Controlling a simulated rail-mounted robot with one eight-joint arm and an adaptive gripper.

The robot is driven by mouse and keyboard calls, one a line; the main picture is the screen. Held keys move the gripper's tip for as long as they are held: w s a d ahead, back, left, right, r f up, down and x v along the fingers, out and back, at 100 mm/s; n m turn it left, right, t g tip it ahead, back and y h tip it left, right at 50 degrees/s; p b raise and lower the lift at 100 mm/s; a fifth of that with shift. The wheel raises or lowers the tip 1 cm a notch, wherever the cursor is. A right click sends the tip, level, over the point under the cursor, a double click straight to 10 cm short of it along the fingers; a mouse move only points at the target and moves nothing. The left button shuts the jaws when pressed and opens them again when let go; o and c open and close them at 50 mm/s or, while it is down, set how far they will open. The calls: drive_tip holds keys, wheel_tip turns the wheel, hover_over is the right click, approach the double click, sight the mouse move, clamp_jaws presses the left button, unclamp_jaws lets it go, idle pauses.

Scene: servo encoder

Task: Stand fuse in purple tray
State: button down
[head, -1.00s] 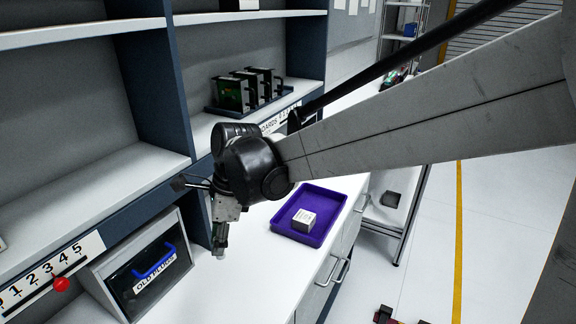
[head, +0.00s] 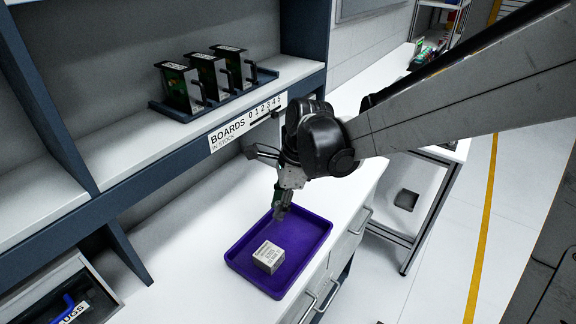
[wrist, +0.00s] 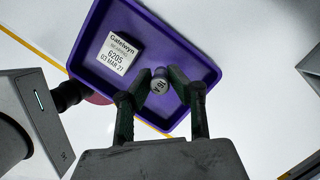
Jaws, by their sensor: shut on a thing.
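The purple tray (head: 318,235) lies on the white counter; it also shows in the wrist view (wrist: 180,45). My gripper (head: 280,213) points down over the tray's far part. In the wrist view my gripper (wrist: 160,90) is shut on a small grey fuse (wrist: 159,84), with a finger on each side. In the head view the fuse is too small to make out. I cannot tell whether its lower end touches the tray floor.
A white bearing box (head: 268,256) sits in the tray, to the left of the fuse in the wrist view (wrist: 117,53). Boards stand in a dark rack (head: 215,95) on the shelf above. Free tray floor lies around the box.

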drive_tip(key=d, duration=0.1)
drive_tip(key=d+f, duration=0.1)
drive_tip(key=w+d+f, duration=0.1)
drive_tip(key=d, duration=0.1)
drive_tip(key=shift+f, duration=2.25)
drive_tip(key=shift+f, duration=0.15)
drive_tip(key=c, duration=1.6)
unclamp_jaws()
